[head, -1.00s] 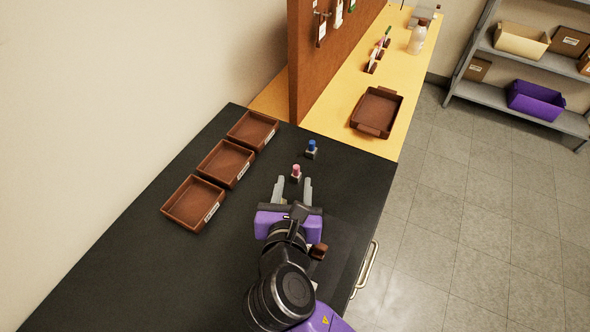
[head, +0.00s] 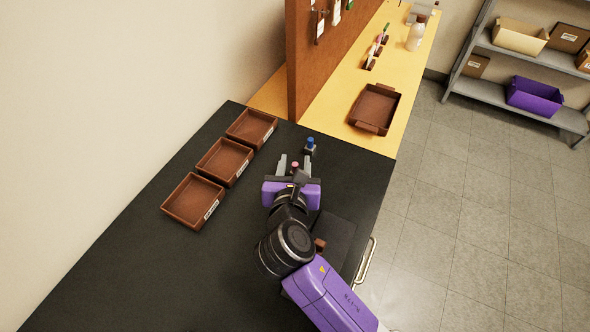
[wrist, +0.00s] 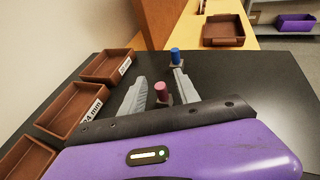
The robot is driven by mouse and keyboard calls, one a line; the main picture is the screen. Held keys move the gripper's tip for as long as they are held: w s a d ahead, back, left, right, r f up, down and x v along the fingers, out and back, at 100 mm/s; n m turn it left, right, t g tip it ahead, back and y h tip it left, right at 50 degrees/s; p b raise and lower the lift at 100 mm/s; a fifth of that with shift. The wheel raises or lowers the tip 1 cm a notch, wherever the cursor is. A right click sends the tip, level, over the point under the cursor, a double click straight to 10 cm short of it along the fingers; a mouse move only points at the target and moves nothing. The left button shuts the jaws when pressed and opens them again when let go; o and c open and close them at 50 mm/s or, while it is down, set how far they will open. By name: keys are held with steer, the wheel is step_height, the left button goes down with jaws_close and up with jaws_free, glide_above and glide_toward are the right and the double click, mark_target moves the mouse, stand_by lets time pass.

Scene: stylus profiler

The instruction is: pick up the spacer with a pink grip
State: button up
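The spacer with a pink grip (head: 295,166) stands upright on the black worktop, between the fingers of my gripper (head: 294,162). The lower part of the spacer is partly hidden. A second spacer with a blue grip (head: 310,145) stands just beyond the fingertips; it also shows in the wrist view (wrist: 175,57).
Three brown trays stand in a row to the left: near (head: 193,200), middle (head: 224,162) and far (head: 251,128). A brown upright panel (head: 330,50) stands at the back. Another brown tray (head: 375,108) sits on the yellow bench. The black top (head: 130,240) is clear at front left.

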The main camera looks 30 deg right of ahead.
mark_target(295, 164)
jaws_close()
step_height(295, 164, up, 20)
steer(key=p, duration=0.2)
stand_by(0.5)
steer(key=shift+c, duration=2.4)
jaws_free()
jaws_close()
